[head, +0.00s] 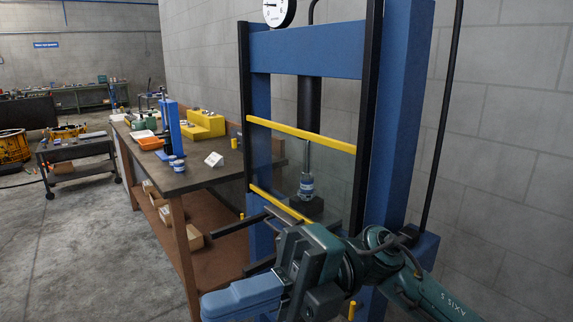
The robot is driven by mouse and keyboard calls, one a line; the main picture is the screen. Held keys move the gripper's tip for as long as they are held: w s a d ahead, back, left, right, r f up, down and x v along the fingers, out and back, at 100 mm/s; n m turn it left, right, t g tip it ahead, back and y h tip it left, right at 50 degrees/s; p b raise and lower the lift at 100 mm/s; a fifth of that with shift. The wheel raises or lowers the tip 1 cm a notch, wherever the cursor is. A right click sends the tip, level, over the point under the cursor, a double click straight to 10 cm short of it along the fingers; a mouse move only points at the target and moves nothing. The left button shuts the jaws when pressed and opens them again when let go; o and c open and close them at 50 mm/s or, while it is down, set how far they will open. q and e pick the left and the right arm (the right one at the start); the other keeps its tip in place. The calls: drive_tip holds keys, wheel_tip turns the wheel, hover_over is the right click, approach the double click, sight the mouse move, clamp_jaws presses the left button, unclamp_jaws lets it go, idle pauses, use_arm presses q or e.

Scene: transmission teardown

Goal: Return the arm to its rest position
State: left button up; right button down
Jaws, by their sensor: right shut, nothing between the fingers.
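My right arm (385,262) comes in from the lower right in the head view. Its dark green wrist and right gripper (303,262) are in front of the lower part of the blue press (400,120). The gripper is shut and holds nothing; its fingertips are hard to make out against the dark bars behind. A small blue-and-silver cylindrical part (306,186) stands under the press ram (309,104), behind and above the gripper. My left gripper is not in view.
Yellow bars (300,134) cross the press front, and dark bars (238,226) jut left from it. A workbench (190,178) with a blue stand (175,128), yellow blocks (205,125) and an orange tray (151,143) stands left. A cart (75,150) is farther back. Open floor lies at lower left.

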drive_tip(key=w+d+m+t+y+p, duration=0.1)
drive_tip(key=w+m+t+y, duration=0.45)
drive_tip(key=m+y, duration=0.25)
drive_tip(key=w+d+f+m+t+h+p, duration=0.1)
drive_tip(key=w+d+f+m+t+h, duration=0.25)
drive_tip(key=m+t, duration=0.45)
drive_tip(key=w+d+f+m+t+h, duration=0.2)
drive_tip(key=f+m+t+h, duration=0.25)
drive_tip(key=m+t, duration=0.4)
drive_tip(key=w+d+f+m+t+h+p, duration=0.1)
drive_tip(key=w+d+f+m+t+h, duration=0.15)
drive_tip(key=f+m+t+h, duration=0.35)
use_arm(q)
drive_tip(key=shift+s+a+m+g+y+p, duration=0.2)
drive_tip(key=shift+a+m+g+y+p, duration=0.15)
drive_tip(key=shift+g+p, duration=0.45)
use_arm(e)
drive_tip(key=s+d+f+m+g+h, duration=0.2)
drive_tip(key=s+d+f+m, duration=0.1)
drive_tip(key=f, duration=0.5)
drive_tip(key=s+d+f+m+g+h, duration=0.2)
drive_tip(key=s+d+f+m, duration=0.1)
drive_tip(key=s+f, duration=0.3)
drive_tip(key=s+d+f+m+g+h, duration=0.2)
drive_tip(key=s+d+f+m+h, duration=0.1)
drive_tip(key=f, duration=0.6)
drive_tip(key=shift+s+d+f+m+g, duration=0.35)
drive_tip(key=shift+s+d+m, duration=0.2)
drive_tip(key=shift+s, duration=0.6)
